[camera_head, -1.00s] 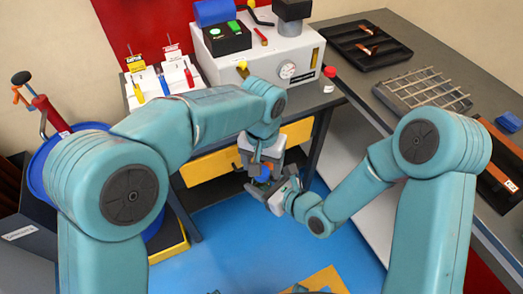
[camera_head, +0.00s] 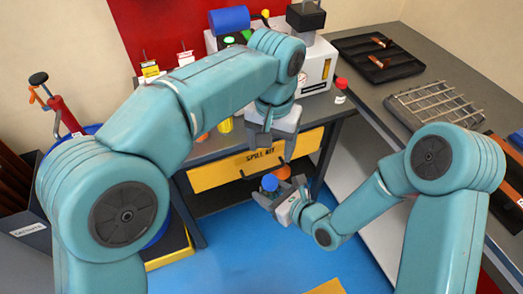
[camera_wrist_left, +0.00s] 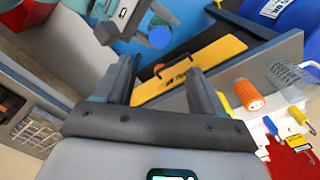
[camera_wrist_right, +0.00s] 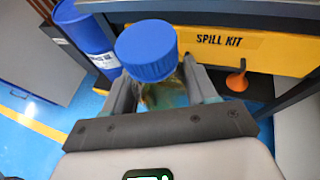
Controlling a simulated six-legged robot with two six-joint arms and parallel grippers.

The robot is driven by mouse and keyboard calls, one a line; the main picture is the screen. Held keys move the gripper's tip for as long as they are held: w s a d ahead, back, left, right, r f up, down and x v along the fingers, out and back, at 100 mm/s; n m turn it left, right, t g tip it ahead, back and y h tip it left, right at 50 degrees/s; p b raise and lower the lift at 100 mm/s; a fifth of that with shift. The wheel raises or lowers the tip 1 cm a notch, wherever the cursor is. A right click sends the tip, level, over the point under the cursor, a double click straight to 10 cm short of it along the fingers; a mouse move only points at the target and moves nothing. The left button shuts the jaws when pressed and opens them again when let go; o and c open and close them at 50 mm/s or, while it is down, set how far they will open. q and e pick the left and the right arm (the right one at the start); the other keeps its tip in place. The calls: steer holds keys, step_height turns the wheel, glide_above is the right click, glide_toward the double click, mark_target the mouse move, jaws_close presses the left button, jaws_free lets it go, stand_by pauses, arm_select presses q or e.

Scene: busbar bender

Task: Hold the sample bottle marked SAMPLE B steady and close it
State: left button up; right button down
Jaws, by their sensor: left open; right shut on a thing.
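A sample bottle with clear sides (camera_wrist_right: 166,95) and a blue cap (camera_wrist_right: 147,50) stands between the fingers of my right gripper (camera_wrist_right: 158,80), which is shut on it. The cap sits on the bottle's top; I cannot tell how tight it is, and no SAMPLE B marking is readable. In the head view the blue cap (camera_head: 270,182) shows above my right gripper (camera_head: 272,196). My left gripper (camera_head: 271,150) is open and empty, above the bottle and apart from it. In the left wrist view, the cap (camera_wrist_left: 160,37) lies beyond the open fingers (camera_wrist_left: 160,78).
A yellow SPILL KIT drawer front (camera_head: 225,173) is under the bench behind the grippers. An orange cone-shaped thing (camera_wrist_right: 238,78) is below it. A red-capped container (camera_head: 341,90) stands on the bench's right end. A blue drum (camera_wrist_right: 88,30) stands nearby. Blue floor is open below.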

arm_select(q)
steer(key=w+a+f+n+t+h, duration=0.2)
steer(key=a+f, duration=0.4)
steer(key=f, duration=0.5)
steer(key=w+a+f+n+t+h, duration=0.1)
steer(key=w+a+f+n+h, duration=0.3)
steer(key=f, duration=0.7)
steer(key=s+a+f+g, duration=0.1)
steer(key=s+f, duration=0.3)
steer(key=s, duration=0.4)
steer(key=s+a+f+y, duration=0.1)
steer(key=s+a+f, duration=0.2)
steer(key=s+f, duration=0.2)
steer(key=s+a+f+n+g+y, duration=0.1)
steer(key=s+f, duration=0.4)
steer(key=s, duration=0.6)
steer(key=shift+s+a+f+g, duration=0.2)
steer(key=shift+a+g, duration=0.1)
steer(key=shift+a, duration=0.35)
